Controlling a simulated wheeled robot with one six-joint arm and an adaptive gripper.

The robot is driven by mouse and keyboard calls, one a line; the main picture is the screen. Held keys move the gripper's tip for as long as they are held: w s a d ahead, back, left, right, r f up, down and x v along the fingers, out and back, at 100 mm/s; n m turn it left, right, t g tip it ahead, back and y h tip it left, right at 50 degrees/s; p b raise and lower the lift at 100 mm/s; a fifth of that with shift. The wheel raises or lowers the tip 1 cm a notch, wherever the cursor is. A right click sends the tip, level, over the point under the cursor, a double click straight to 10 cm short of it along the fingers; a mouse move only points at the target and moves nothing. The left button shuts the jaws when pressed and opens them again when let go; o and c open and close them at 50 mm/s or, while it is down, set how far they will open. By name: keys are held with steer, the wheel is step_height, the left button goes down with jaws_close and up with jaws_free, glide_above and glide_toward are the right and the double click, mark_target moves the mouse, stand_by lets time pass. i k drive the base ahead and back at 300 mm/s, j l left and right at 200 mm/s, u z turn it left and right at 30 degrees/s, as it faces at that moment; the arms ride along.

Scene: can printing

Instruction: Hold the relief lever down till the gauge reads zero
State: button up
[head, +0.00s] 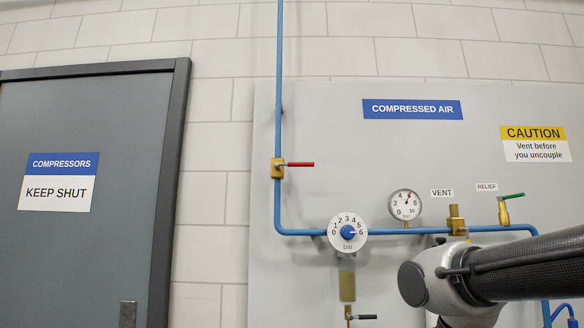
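The relief valve is a small brass body (503,213) on the blue pipe at the right, under a RELIEF label (486,187). Its green lever (513,196) points right and tilts slightly up; nothing touches it. The round white gauge (405,205) stands on the pipe left of it, marked in bar from 0 to 10. My grey and black arm crosses the lower right, below the relief valve. My gripper is out of view.
A red-handled valve (279,168) sits on the vertical blue pipe, its handle horizontal. A white 0–6 bar dial (347,232), a brass vent (456,220) and a black-handled valve (349,316) are nearby. A caution sign (535,143) hangs upper right. A grey door (90,250) is at left.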

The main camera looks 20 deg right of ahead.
mark_target(502, 198)
steer(key=z, duration=1.5)
